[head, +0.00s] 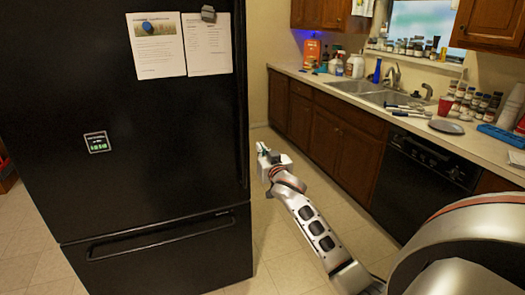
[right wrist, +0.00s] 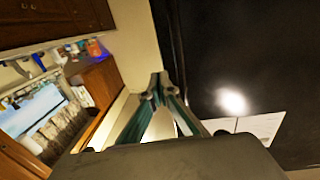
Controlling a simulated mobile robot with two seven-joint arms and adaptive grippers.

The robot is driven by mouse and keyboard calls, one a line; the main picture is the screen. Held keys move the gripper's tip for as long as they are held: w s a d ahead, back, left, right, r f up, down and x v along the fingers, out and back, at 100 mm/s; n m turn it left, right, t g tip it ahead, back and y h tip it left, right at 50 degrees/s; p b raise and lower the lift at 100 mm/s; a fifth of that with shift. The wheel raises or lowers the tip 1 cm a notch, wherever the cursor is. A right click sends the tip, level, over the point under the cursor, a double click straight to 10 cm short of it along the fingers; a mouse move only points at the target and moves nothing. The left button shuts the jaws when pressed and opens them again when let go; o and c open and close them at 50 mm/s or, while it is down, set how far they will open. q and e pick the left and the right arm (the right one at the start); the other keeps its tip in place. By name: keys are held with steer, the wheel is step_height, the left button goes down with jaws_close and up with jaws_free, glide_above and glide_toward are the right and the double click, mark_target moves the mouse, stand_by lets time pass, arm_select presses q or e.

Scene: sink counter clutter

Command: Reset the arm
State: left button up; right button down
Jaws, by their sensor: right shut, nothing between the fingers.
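My right arm (head: 318,232) reaches forward from the lower right in the head view. My right gripper (head: 263,150) is at its far end, just right of the black fridge's edge and above the tiled floor. In the right wrist view the two fingers of the gripper (right wrist: 158,88) meet at their tips, shut with nothing between them. My left gripper is not in view.
The black fridge (head: 150,150) with papers (head: 157,45) stands close on the left. A counter (head: 460,135) with a sink (head: 370,90), bottles, a red cup (head: 446,105) and a plate (head: 446,127) runs along the right, above a black dishwasher (head: 425,175). Tiled floor (head: 270,225) lies between.

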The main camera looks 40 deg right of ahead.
steer(key=shift+s+a, duration=0.15)
steer(key=shift+s, duration=0.4)
steer(key=s+a+f+n+g+y, duration=0.1)
steer(key=s+a+f+n+y, duration=0.1)
steer(key=s+a+f, duration=0.4)
steer(key=s+a+f+n+g+y, duration=0.15)
steer(key=a+f, duration=0.25)
steer(key=f, duration=0.5)
steer(key=s+a+f+n+y, duration=0.2)
steer(key=s+a+f, duration=0.3)
steer(key=a+f, duration=0.15)
steer(key=s+a+f+n+g+y, duration=0.1)
steer(key=s+a+f, duration=0.3)
steer(key=s, duration=0.3)
steer(key=s+a+f+n+g+y, duration=0.1)
steer(key=s+a+f, duration=0.3)
steer(key=s+a, duration=0.2)
steer(key=s+a+f+n+g+y, duration=0.1)
steer(key=s+a+f, duration=0.4)
steer(key=s, duration=0.5)
steer(key=shift+a+g, duration=0.25)
steer(key=shift+g, duration=0.1)
steer(key=shift+y, duration=0.25)
